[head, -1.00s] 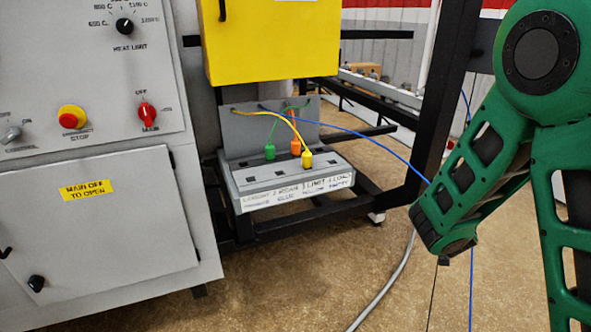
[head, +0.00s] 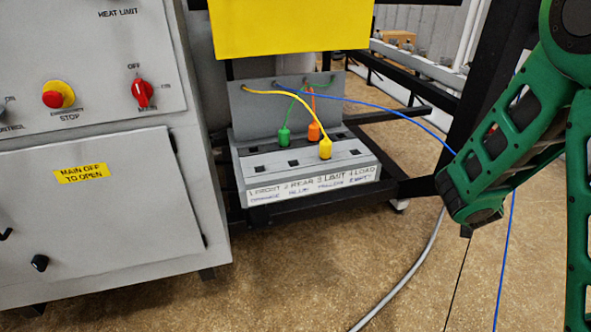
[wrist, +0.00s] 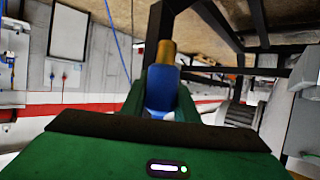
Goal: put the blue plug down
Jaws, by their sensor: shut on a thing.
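The blue plug (wrist: 161,88) shows in the wrist view, with a brass-coloured tip (wrist: 166,52) pointing away from my gripper. My gripper (wrist: 160,102) is shut on its blue body, with the green fingers on either side. The plug is in the air, clear of any surface I can see. In the head view a blue cable (head: 385,107) runs from the grey back panel toward my arm; the plug and gripper are out of that view.
A grey socket box (head: 262,177) with a labelled front holds a yellow plug (head: 325,148) in its front row. Green (head: 284,136) and orange (head: 314,130) plugs stand behind. Several front sockets look empty. A black frame (head: 478,90) stands at right; a grey cable (head: 425,255) lies on the floor.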

